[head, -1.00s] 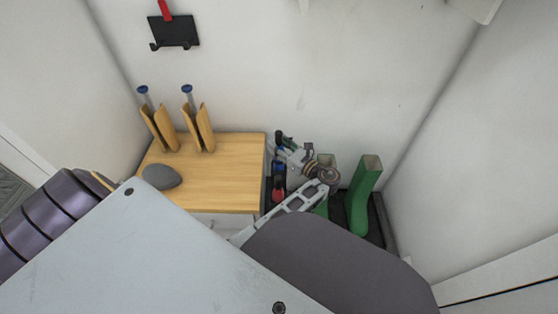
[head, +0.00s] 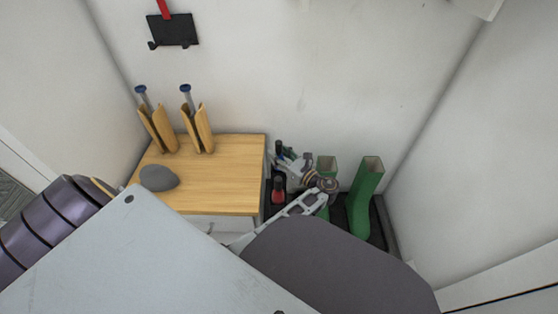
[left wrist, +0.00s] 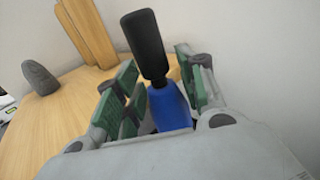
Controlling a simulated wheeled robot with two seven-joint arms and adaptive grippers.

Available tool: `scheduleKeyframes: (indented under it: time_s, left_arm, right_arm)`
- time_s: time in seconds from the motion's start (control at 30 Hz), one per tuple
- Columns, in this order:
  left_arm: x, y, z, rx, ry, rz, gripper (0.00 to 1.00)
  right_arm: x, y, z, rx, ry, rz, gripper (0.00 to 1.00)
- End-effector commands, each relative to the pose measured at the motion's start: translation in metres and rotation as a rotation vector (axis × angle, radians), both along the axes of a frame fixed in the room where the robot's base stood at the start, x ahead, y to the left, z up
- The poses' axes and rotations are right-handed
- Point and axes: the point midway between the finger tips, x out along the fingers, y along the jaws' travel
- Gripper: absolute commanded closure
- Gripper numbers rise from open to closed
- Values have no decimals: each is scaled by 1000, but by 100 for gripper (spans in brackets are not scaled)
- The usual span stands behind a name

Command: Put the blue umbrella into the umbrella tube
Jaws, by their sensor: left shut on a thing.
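The blue umbrella (left wrist: 168,108) has a black handle (left wrist: 145,45) and stands up between the green-padded fingers of my left gripper (left wrist: 160,98) in the left wrist view. My left gripper (head: 284,157) is shut on it; in the head view it is beside the right edge of the wooden cabinet. There the umbrella's black handle (head: 279,147) shows above the fingers and its lower part is hidden. A red item with a dark top (head: 278,189) stands just below the gripper in the picture. I cannot make out the umbrella tube clearly. My right gripper is not in view.
The wooden cabinet top (head: 225,175) holds a grey stone-like object (head: 158,178) and two wooden holders (head: 199,130). Green boots (head: 365,200) stand on a dark tray (head: 388,225) to the right, close to my arm. Walls enclose the corner. A black hook plate (head: 172,30) hangs above.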

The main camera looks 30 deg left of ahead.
Motion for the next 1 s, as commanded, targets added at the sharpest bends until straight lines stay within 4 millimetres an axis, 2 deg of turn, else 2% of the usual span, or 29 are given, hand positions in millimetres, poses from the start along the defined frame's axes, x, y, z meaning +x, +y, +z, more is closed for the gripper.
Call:
scheduleKeyframes:
  time_s: [0.1, 0.23, 0.77, 0.8, 0.93, 1.0]
  left_arm:
    - [0, 0, -14, 1, 1, 0, 100]
    - [0, 0, -21, 1, -1, 0, 100]
    - [0, 0, -25, 1, 0, 0, 100]
    - [0, 0, -26, 0, 1, 0, 58]
    - [0, 0, -26, 0, 0, 0, 41]
    - [0, 0, -26, 0, 0, 0, 39]
  right_arm:
    - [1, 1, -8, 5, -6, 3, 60]
    - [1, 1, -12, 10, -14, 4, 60]
    - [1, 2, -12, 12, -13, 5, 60]
    - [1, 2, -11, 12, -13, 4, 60]
    - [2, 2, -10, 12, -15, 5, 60]
    - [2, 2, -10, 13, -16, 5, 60]
